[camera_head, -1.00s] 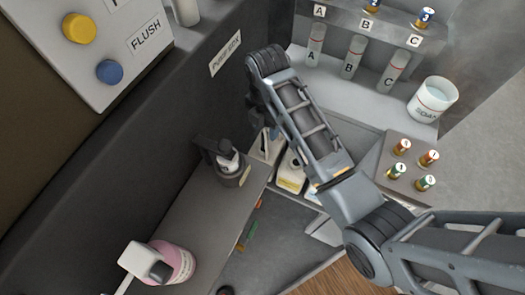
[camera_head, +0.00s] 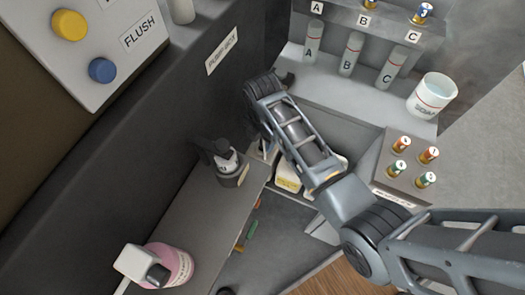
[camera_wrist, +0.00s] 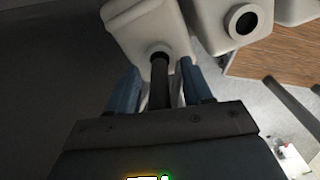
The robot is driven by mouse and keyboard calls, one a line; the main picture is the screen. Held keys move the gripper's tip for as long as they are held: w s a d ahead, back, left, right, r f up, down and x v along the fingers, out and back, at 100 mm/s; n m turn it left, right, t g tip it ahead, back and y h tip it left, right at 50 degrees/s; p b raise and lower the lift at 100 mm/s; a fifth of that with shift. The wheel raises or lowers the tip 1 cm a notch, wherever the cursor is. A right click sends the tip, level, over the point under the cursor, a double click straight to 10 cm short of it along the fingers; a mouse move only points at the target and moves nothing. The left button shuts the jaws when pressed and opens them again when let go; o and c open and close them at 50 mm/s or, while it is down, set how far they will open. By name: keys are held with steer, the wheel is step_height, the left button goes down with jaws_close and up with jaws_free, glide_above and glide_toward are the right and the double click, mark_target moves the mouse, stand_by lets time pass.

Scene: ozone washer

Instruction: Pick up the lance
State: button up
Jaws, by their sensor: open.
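A dark rod (camera_wrist: 160,85), which seems to be the lance, stands between my gripper's blue fingers in the wrist view. Its far end meets the round neck of a white container (camera_wrist: 128,30). My gripper (camera_wrist: 158,72) is open, with a finger on each side of the rod; I cannot tell whether either touches it. In the head view my arm hides the gripper and the rod. A white container with a yellowish label (camera_head: 288,178) shows beneath the arm there.
A second white container (camera_wrist: 240,20) with a dark opening stands close on the right. A dark holder with a bottle (camera_head: 228,165) and a pink bottle (camera_head: 175,265) stand on the left ledge. A white beaker (camera_head: 432,95) and a block of small vials (camera_head: 398,168) are at right.

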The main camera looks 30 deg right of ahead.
jaws_close()
steer(key=shift+r, duration=0.15)
stand_by(0.6)
